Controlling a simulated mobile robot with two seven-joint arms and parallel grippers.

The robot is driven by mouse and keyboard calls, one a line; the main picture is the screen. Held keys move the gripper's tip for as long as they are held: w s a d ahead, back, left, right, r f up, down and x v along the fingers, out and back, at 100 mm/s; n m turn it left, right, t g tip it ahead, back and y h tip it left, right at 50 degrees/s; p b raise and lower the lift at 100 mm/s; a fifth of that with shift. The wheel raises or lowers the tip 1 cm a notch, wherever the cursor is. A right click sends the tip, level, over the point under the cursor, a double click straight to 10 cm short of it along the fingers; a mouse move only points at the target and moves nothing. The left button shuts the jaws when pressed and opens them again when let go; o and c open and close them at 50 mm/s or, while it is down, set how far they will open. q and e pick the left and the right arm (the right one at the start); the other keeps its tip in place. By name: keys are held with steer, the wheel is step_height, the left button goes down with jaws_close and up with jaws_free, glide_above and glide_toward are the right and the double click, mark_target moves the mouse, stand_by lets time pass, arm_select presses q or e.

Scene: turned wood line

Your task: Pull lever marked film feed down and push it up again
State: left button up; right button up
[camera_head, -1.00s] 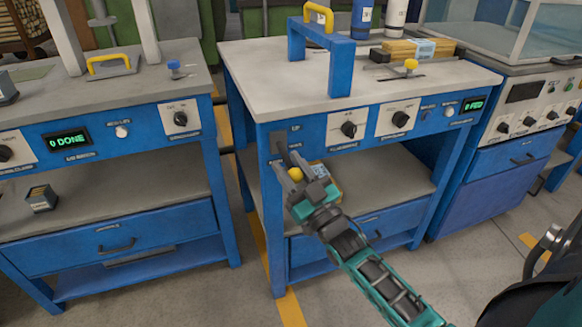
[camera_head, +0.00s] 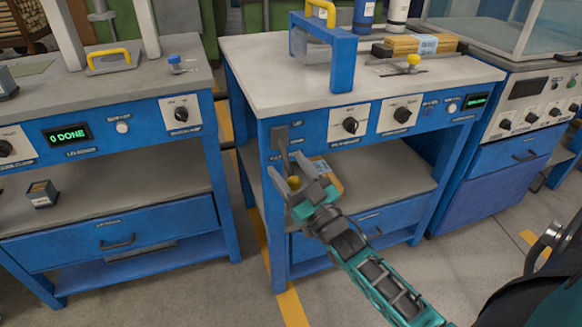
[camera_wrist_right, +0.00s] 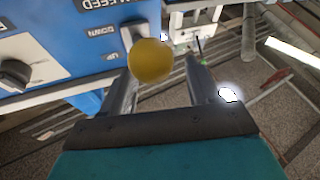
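The film feed lever has a yellow ball knob (camera_head: 294,182) on a dark stem. It comes out of a grey plate (camera_head: 280,138) at the left end of the middle bench's blue front panel. The stem slants downward from the plate. My right gripper (camera_head: 303,178) is at the knob with its fingers apart. In the right wrist view the knob (camera_wrist_right: 150,62) sits at the fingertips (camera_wrist_right: 163,75), overlapping the left finger; a firm grip does not show. DOWN and UP labels (camera_wrist_right: 108,45) are beside the lever. My left gripper is not in view.
The panel also carries dark rotary knobs (camera_head: 350,125) and a small display (camera_head: 476,101), its text unreadable. A blue frame (camera_head: 344,62) with a grey piece inside stands on the bench top. A lower shelf (camera_head: 390,185) lies behind my gripper. Another blue bench (camera_head: 100,115) stands left.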

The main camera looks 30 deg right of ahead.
steer(key=shift+r, duration=0.1)
steer(key=p+v, duration=0.1)
steer(key=v, duration=1.2)
steer(key=shift+w, duration=0.1)
